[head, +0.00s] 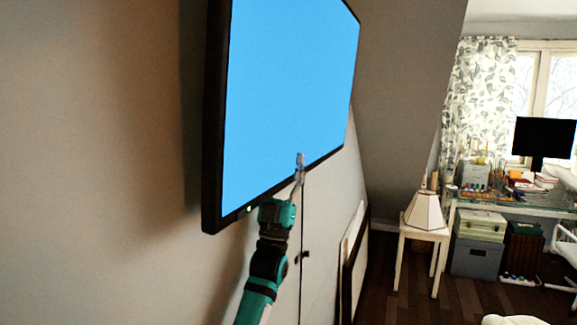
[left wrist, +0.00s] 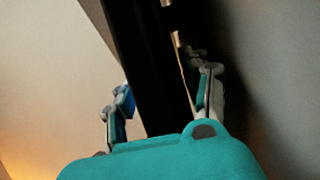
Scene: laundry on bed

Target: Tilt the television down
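The television (head: 285,85) is mounted on the left wall, with a lit blue screen and a black frame. My left gripper (head: 300,165) is at its lower edge, and one finger shows in front of the screen. In the left wrist view, the dark edge of the television (left wrist: 150,60) runs between the two spread fingers of my left gripper (left wrist: 162,100). One finger is on each side of the edge. Firm contact on both sides cannot be made out. The back of the television is mostly hidden. My right gripper is in neither view.
A framed panel (head: 355,265) leans against the wall below and right of the television. A small white table (head: 423,233) with a lamp (head: 427,210) stands farther back. A desk with a black monitor (head: 545,138) is at the right. Dark wooden floor lies between.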

